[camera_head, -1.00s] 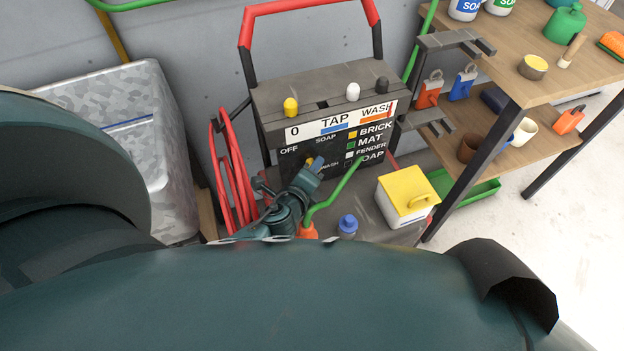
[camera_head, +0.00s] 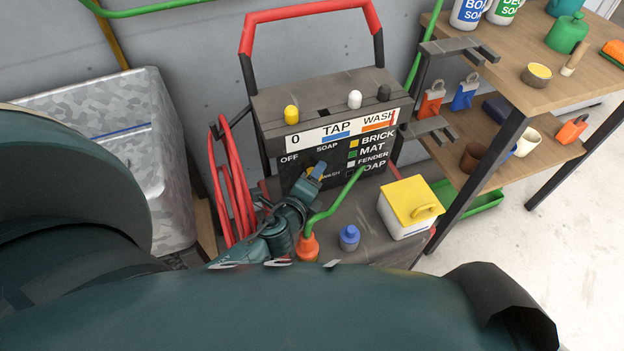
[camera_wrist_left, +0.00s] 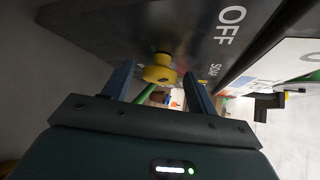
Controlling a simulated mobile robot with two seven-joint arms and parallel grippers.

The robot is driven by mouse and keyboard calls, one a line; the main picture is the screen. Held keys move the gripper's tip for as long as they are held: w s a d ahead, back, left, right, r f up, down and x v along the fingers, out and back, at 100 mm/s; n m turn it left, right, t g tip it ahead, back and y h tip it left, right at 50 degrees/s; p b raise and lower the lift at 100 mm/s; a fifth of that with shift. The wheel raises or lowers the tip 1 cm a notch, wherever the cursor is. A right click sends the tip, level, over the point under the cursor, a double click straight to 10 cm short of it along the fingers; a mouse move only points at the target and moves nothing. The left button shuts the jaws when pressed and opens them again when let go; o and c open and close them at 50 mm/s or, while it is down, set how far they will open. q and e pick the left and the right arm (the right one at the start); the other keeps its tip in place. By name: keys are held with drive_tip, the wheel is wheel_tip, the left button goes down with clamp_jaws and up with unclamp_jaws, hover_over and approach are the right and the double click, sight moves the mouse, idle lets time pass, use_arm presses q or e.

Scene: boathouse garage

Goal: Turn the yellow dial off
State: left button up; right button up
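The yellow dial (camera_wrist_left: 158,72) sits on the dark front panel of the washer unit (camera_head: 290,178), among the printed words OFF, SOAP and WASH. In the head view my left gripper (camera_head: 317,171) is at the panel and mostly covers the dial. In the left wrist view the two fingers of the left gripper (camera_wrist_left: 159,82) are apart, with the dial between them near their tips. I see no clear contact between fingers and dial. Which word the dial points to cannot be told. My right gripper is not in view.
A green hose (camera_head: 334,205), a blue-capped bottle (camera_head: 349,237) and a yellow-lidded box (camera_head: 408,208) are close by. A red hose (camera_head: 232,188) hangs at left. A wooden shelf (camera_head: 540,95) stands right.

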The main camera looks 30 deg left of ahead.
use_arm(q)
drive_tip(key=shift+s, duration=0.15)
drive_tip(key=v, duration=1.3)
drive_tip(key=shift+r, duration=0.1)
